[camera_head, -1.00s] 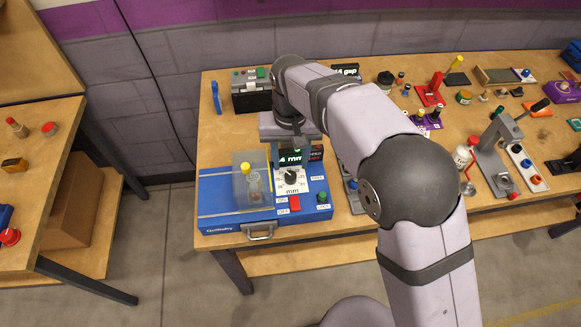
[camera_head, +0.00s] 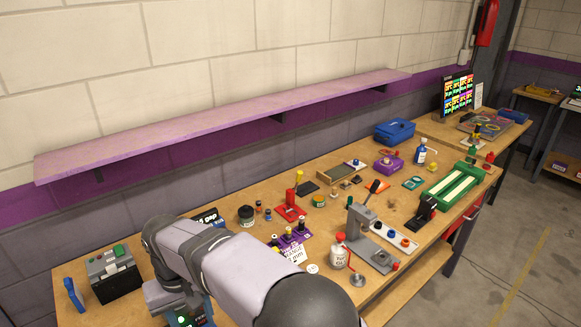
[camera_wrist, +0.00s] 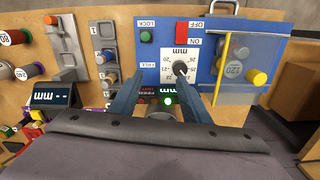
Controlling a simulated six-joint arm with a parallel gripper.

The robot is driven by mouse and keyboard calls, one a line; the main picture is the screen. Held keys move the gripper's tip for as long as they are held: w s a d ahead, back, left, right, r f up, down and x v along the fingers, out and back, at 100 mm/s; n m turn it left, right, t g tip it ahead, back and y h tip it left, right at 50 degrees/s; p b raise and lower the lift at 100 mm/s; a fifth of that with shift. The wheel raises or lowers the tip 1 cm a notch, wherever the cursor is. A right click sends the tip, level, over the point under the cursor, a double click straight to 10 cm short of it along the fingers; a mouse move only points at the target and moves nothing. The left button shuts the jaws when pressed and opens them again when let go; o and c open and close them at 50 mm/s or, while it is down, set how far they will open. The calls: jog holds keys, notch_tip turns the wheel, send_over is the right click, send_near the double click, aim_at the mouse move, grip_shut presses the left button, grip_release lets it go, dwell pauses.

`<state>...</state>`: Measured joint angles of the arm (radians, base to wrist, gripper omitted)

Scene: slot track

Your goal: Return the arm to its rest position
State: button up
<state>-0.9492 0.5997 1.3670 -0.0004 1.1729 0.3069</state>
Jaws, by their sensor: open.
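My gripper (camera_wrist: 180,72) is open and empty in the wrist view, its two blue-grey fingers apart above the blue machine (camera_wrist: 205,20). Between and beyond the fingers is the white dial plate with a black knob (camera_wrist: 180,69). I cannot tell how high the fingers are above the panel. In the head view my arm reaches in from the bottom edge, over the left part of the bench. The fingers are out of sight there, and only a small part of the machine with a green light (camera_head: 182,320) shows at the bottom edge.
The wrist view shows a red switch (camera_wrist: 182,33), a green button (camera_wrist: 146,36) and a clear cover (camera_wrist: 238,65). In the head view a black box (camera_head: 113,274) stands left of my wrist. A grey press (camera_head: 368,242) and small tools crowd the wooden bench; a purple shelf (camera_head: 230,118) runs behind.

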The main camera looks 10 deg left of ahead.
jog(key=w+d+m, duration=0.2)
jog(key=d, duration=1)
jog(key=w+d+m, duration=0.2)
jog(key=d, duration=1)
jog(key=s+d+f+m, duration=0.1)
jog(key=s+d+f, duration=0.1)
jog(key=s+d, duration=0.3)
jog(key=s+d+f+m, duration=0.2)
jog(key=s+d, duration=0.3)
jog(key=d, duration=0.6)
jog(key=shift+s+f, duration=0.25)
jog(key=shift+f, duration=0.1)
jog(key=shift+a, duration=0.1)
